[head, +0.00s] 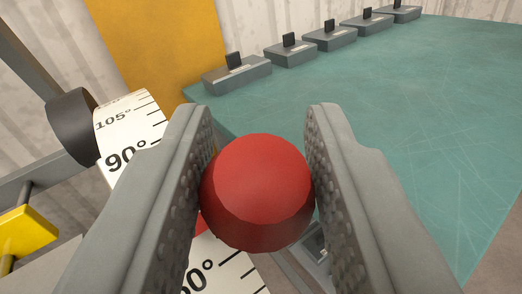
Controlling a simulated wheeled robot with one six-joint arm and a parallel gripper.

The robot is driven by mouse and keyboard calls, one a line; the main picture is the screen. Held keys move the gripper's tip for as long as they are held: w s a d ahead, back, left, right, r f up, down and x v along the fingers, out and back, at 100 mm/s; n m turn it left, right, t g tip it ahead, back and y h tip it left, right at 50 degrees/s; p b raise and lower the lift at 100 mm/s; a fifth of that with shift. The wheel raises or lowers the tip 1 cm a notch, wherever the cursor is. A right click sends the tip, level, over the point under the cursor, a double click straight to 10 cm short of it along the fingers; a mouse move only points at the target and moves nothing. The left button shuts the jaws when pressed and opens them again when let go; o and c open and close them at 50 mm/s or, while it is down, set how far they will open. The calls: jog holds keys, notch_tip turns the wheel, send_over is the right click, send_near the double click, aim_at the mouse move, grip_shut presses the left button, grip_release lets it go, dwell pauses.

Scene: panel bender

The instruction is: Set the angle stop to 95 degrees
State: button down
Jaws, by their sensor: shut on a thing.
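My gripper (258,190) is shut on a red round knob (258,185), with a ridged finger pressed against each side. A white angle scale (132,125) with black marks shows at the left, reading 105° and 90°. More of the scale (228,265) shows below the knob, with a number ending in 0° partly hidden by the left finger. A bit of red shows just under the knob over the scale. The pointer and the exact set angle cannot be read, as the knob and fingers cover that part.
A teal table top (400,110) fills the right, with several grey blocks (237,73) bearing black tabs along its far edge. A dark cylinder (72,125) sits beside the scale. A yellow part (28,232) is at the lower left, and a yellow panel (160,45) stands behind.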

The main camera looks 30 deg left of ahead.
jog(key=w+a+r, duration=0.2)
jog(key=a, duration=0.1)
jog(key=w+a+r, duration=0.1)
jog(key=a, duration=0.1)
jog(key=shift+w+r, duration=0.25)
jog(key=shift+w+a+r, duration=0.2)
jog(key=shift+w+a, duration=0.3)
jog(key=shift+a, duration=0.2)
jog(key=c, duration=1.5)
grip_release()
jog(key=o, duration=0.4)
jog(key=shift+a, duration=0.2)
jog(key=shift+d, duration=0.15)
